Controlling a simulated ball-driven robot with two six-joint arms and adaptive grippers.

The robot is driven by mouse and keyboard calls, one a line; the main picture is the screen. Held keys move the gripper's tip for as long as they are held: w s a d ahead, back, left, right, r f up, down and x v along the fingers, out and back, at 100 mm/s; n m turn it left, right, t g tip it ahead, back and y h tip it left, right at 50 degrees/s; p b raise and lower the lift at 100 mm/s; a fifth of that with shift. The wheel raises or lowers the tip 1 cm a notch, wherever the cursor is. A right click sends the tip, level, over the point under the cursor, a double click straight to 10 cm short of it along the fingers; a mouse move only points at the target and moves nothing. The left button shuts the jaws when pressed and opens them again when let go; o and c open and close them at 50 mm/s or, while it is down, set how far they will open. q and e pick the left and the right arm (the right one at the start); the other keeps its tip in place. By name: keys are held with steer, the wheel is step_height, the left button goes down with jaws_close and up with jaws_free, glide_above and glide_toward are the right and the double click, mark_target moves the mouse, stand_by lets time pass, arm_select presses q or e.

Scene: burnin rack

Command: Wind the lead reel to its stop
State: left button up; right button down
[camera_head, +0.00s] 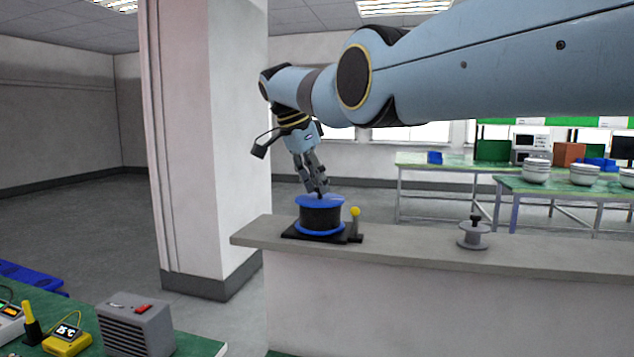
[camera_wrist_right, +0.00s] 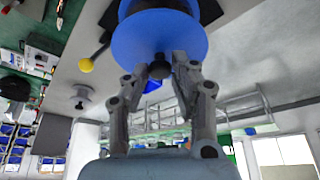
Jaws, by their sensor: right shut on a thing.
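The lead reel (camera_head: 320,216) is a black drum between blue flanges. It stands upright on a black base (camera_head: 300,234) near the left end of the grey ledge. A yellow-tipped post (camera_head: 355,211) rises beside it. My right gripper (camera_head: 319,192) comes down from above, shut on the dark knob on the reel's top. In the right wrist view the blue top flange (camera_wrist_right: 150,38) fills the upper middle. There the dark knob (camera_wrist_right: 159,70) sits between the fingertips of my right gripper (camera_wrist_right: 160,72). My left gripper is not in view.
A grey spool (camera_head: 474,236) with a dark knob stands farther right on the ledge (camera_head: 410,244). A pillar (camera_head: 240,130) rises behind the ledge's left end. A green bench at lower left holds a grey vented box (camera_head: 137,325) and a yellow meter (camera_head: 68,341).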

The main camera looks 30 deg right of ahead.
steer(key=c, duration=1.1)
jaws_free()
steer(key=v, duration=0.7)
steer(key=shift+r, duration=0.25)
steer(key=shift+a, duration=0.1)
steer(key=shift+c, duration=0.2)
